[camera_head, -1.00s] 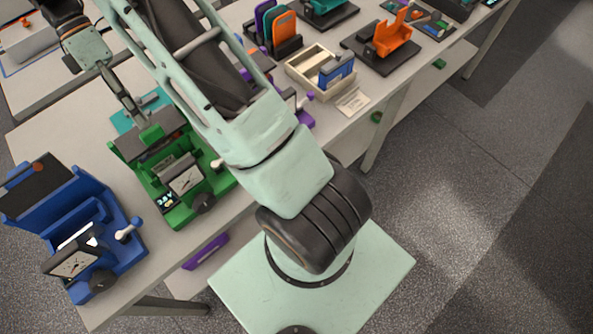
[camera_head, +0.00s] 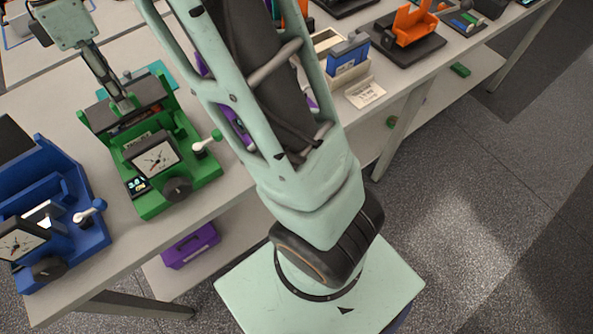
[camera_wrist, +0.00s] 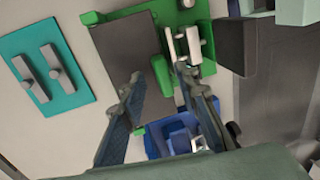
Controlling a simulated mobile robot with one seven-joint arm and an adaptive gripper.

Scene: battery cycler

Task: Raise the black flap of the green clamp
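A green tab (camera_wrist: 162,76) stands at the flap's edge. My gripper (camera_head: 123,105) is over the flap. In the wrist view my gripper (camera_wrist: 158,76) is open, with its fingertips on either side of the tab. I cannot tell whether they touch it.
A blue clamp (camera_head: 65,195) stands close to the left of the green one; it also shows below the fingers in the wrist view (camera_wrist: 172,140). A teal plate (camera_wrist: 25,65) with two grey pieces lies beyond the flap. A purple box (camera_head: 190,245) sits on the lower shelf.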

